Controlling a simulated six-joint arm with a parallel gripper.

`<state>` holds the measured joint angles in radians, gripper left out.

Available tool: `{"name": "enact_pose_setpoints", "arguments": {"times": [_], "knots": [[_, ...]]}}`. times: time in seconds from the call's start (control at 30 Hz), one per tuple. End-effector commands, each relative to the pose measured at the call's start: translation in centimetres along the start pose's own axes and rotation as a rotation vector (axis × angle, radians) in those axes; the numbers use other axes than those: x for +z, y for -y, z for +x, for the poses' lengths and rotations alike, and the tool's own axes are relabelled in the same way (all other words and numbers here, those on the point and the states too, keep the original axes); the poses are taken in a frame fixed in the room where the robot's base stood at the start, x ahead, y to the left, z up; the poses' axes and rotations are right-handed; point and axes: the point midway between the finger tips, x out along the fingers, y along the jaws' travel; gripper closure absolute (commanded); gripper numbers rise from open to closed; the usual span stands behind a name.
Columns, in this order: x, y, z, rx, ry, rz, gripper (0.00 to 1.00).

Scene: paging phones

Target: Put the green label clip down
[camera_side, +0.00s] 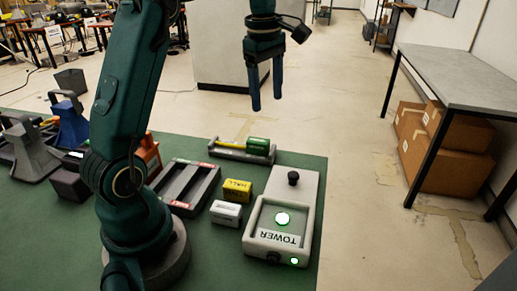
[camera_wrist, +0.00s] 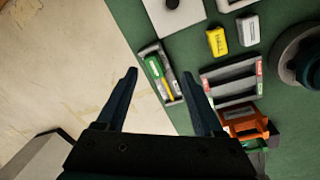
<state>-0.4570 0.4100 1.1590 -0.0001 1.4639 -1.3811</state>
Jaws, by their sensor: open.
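The green label clip (camera_side: 258,146) sits at the right end of a narrow grey tray (camera_side: 228,155), at the back edge of the green mat. A yellow stick-like piece (camera_side: 229,146) lies to its left in the same tray. In the wrist view the green clip (camera_wrist: 153,66) shows between my fingers, in the upper end of the tray. My gripper (camera_side: 266,108) is open and empty, high above the tray and apart from the clip. Both fingers also show spread in the wrist view (camera_wrist: 160,73).
A yellow HALL clip (camera_side: 237,190) and a white clip (camera_side: 226,213) stand on the mat. A grey slotted rack (camera_side: 184,187) is left of them. A pale TOWER box (camera_side: 306,199) with lit green lights and a black knob stands right. Phones crowd the far left.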

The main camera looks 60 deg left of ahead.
Motion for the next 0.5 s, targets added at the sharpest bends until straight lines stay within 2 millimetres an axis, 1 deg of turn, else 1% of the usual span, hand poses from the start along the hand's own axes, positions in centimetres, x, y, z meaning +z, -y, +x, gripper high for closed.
{"name": "enact_pose_setpoints", "arguments": {"times": [0.03, 0.1, 0.23, 0.37, 0.5], "knots": [[1.4, 1.1, -1.1, 0.032, -0.003, 0.128, 0.31], [3.0, 2.6, -1.9, 0.069, -0.009, 0.305, 0.31], [5.5, 5.8, -3.0, 0.140, -0.031, 0.631, 0.31], [7.5, 9.4, -3.2, 0.211, -0.066, 0.954, 0.31], [9.1, 13.4, -2.4, 0.286, -0.118, 1.293, 0.31]]}}
